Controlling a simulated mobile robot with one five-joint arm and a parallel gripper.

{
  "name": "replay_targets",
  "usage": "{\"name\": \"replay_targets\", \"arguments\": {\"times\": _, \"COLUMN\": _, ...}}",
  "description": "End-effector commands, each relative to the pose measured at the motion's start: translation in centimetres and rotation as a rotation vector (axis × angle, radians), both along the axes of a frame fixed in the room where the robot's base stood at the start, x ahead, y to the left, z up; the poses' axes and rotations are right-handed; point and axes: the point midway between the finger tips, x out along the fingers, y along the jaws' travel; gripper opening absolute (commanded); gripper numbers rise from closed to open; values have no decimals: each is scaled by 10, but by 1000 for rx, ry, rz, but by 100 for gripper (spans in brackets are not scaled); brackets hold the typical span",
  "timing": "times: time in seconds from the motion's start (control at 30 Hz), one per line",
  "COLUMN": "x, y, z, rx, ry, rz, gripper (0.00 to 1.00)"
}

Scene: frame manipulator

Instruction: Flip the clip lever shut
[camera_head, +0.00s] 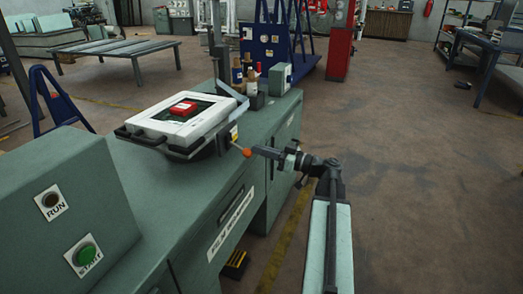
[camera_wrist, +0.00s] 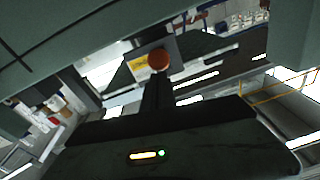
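The clip lever ends in an orange ball knob (camera_head: 246,152) on a thin rod at the near right side of a white-topped frame fixture (camera_head: 180,120) on the green bench. The orange knob shows in the wrist view (camera_wrist: 159,60), with a yellow label beside it. My gripper (camera_head: 256,150) is just right of the knob, pointing at it. In the wrist view my gripper (camera_wrist: 157,82) shows as one narrow dark shape, its fingers together, with the knob beyond the tips. Nothing shows between the fingers. Whether the tips touch the knob cannot be told.
A red block (camera_head: 183,108) lies on the fixture's top. Several bottles and a grey box (camera_head: 280,78) stand at the bench's back corner. A control box with a green START button (camera_head: 85,254) is at the near left. The floor (camera_head: 420,170) right of the bench is clear.

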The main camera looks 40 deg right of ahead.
Motion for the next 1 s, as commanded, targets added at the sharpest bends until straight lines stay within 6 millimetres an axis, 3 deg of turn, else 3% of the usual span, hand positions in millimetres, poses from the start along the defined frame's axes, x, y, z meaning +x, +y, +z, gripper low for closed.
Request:
{"name": "replay_targets", "arguments": {"times": 0.23, "x": 1, "y": 4, "z": -1, "rx": -13, "ry": 11, "rz": 11, "gripper": 0}}
{"name": "replay_targets", "arguments": {"times": 0.47, "x": -8, "y": -10, "z": 43, "rx": -3, "ry": -1, "rz": 10, "gripper": 0}}
{"name": "replay_targets", "arguments": {"times": 0.6, "x": -36, "y": -30, "z": 21, "rx": -2, "ry": -4, "rz": 5, "gripper": 0}}
{"name": "replay_targets", "arguments": {"times": 0.8, "x": -69, "y": -54, "z": 9, "rx": -1, "ry": -4, "rz": 5, "gripper": 0}}
{"name": "replay_targets", "arguments": {"times": 1.0, "x": -86, "y": -65, "z": 4, "rx": 0, "ry": -5, "rz": 7, "gripper": 0}}
